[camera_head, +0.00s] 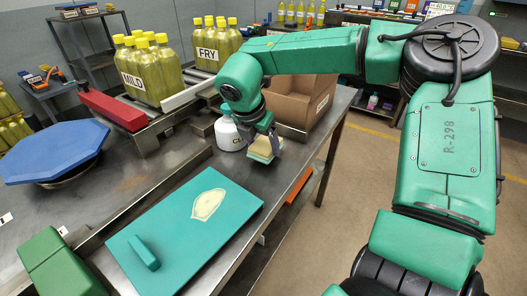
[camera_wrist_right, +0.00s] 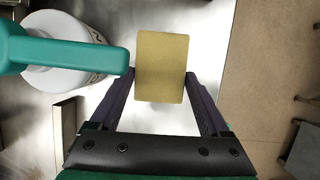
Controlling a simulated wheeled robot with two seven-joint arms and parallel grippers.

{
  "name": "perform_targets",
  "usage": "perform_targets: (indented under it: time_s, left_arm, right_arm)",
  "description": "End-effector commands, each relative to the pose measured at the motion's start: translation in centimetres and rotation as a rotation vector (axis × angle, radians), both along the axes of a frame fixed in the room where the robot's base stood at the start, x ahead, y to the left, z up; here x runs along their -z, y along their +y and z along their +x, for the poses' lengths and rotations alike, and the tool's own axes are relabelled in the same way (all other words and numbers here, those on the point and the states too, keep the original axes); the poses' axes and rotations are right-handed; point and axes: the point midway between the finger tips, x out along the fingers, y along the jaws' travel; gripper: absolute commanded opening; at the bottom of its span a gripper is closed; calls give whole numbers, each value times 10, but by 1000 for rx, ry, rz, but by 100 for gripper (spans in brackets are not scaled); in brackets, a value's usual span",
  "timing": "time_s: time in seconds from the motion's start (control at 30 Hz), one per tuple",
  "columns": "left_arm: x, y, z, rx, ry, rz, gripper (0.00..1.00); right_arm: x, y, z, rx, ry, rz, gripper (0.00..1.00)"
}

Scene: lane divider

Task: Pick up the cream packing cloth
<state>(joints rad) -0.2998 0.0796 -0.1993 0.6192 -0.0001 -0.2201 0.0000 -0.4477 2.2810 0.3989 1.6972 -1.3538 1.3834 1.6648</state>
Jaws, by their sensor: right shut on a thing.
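The cream packing cloth (camera_head: 262,152) looks like a small, thick, folded pad with a pale lower edge. It is between the jaws of my right gripper (camera_head: 263,139), which is shut on it over the metal table. In the right wrist view the cloth (camera_wrist_right: 160,67) shows as a flat olive-yellow rectangle between the two fingers. I cannot tell whether its underside touches the table. My left gripper is out of view; only a green part of my left arm shows at the lower left.
A white bottle (camera_head: 229,135) stands close beside my right gripper; its teal top (camera_wrist_right: 60,53) reaches near the cloth. A cardboard box (camera_head: 293,100) is behind. A teal board (camera_head: 160,248) with a cream patch lies in front. Yellow bottles (camera_head: 150,72) stand at the back.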

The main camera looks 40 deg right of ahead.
Motion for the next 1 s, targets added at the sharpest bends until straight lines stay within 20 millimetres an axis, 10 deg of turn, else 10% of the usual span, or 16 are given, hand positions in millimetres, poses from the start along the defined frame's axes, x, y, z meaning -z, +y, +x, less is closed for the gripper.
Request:
perform_targets:
  time_s: [0.23, 0.8, 1.0]
  left_arm:
    - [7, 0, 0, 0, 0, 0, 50]
    - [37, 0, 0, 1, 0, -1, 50]
    - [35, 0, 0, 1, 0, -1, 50]
  right_arm:
    - [-50, 0, 0, 1, -5, -3, 26]
    - [-44, 158, -48, -7, 8, 2, 26]
    - [-47, 183, -56, -3, 6, -1, 26]
